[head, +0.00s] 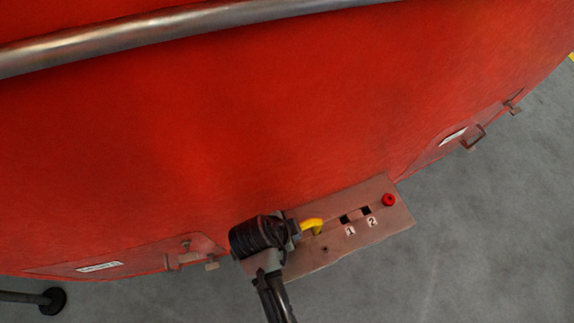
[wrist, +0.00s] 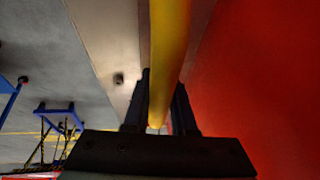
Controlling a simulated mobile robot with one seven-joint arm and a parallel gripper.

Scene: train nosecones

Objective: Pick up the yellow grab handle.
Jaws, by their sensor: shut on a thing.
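The yellow grab handle (head: 314,225) is a curved bar on the tan panel (head: 385,228) at the lower middle of the head view. My gripper (head: 299,229) reaches it from the left. In the wrist view the handle (wrist: 170,40) runs down between the two black fingers of my gripper (wrist: 161,90), which is shut on it. In the head view the fingers are mostly hidden behind my dark wrist, and so is the handle's left end. I cannot tell whether the handle is apart from the panel.
The panel also carries dark slots labelled 1 (head: 345,219) and 2 (head: 366,211) and a red knob (head: 389,200). The large red nosecone (head: 250,120) rises behind. A metal rail (head: 170,26) crosses its top. Grey floor (head: 460,240) is clear at lower right.

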